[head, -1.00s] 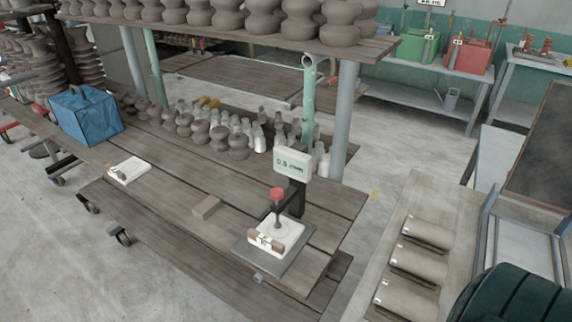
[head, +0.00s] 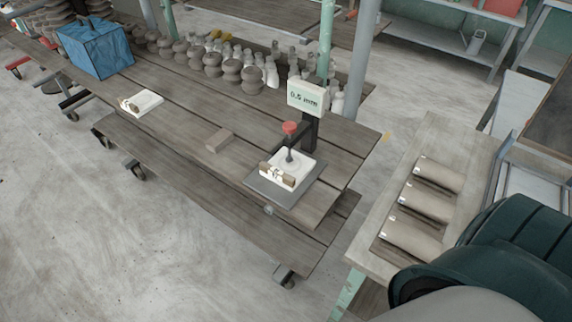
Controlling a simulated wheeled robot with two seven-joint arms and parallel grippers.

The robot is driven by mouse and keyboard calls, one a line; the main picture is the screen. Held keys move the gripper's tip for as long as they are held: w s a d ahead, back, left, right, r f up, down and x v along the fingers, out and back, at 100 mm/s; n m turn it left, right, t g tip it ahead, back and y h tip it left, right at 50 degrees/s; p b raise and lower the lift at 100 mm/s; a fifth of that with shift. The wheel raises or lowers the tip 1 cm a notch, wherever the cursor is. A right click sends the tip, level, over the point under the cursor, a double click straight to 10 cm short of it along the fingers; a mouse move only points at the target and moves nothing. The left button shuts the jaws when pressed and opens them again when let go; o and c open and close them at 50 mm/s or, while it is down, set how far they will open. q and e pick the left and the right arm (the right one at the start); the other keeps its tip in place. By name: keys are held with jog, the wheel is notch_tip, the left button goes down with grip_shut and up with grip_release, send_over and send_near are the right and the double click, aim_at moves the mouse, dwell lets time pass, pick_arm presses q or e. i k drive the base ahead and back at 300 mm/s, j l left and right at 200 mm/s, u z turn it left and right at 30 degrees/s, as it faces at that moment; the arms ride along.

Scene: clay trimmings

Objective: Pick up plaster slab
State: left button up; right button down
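A white plaster slab (head: 148,101) lies flat on the wooden table, left of the middle, with a small brown piece on its left side. A second white slab (head: 302,164) lies on the grey base of a gauge (head: 311,130) nearer the table's right end. A brown and white piece lies along its front edge, and the gauge's red-topped plunger stands over it. The gauge display reads 0.5 mm. Neither of my grippers is in view. A dark teal and grey part, probably of my arm, fills the lower right corner.
A small brown block (head: 219,139) lies between the two slabs. A blue bag (head: 92,47) and rows of dark and white pots (head: 232,70) stand behind. A side table (head: 435,150) at right holds several grey rolls. Floor in front is clear.

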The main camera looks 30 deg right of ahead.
aim_at(285, 174)
jog(key=i+j, duration=0.15)
jog(key=j, duration=0.2)
jog(key=i+j, duration=0.15)
jog(key=j, duration=0.2)
jog(key=i+j+z, duration=0.1)
jog(key=j, duration=0.25)
jog(key=z, duration=2.6)
jog(key=j, duration=0.1)
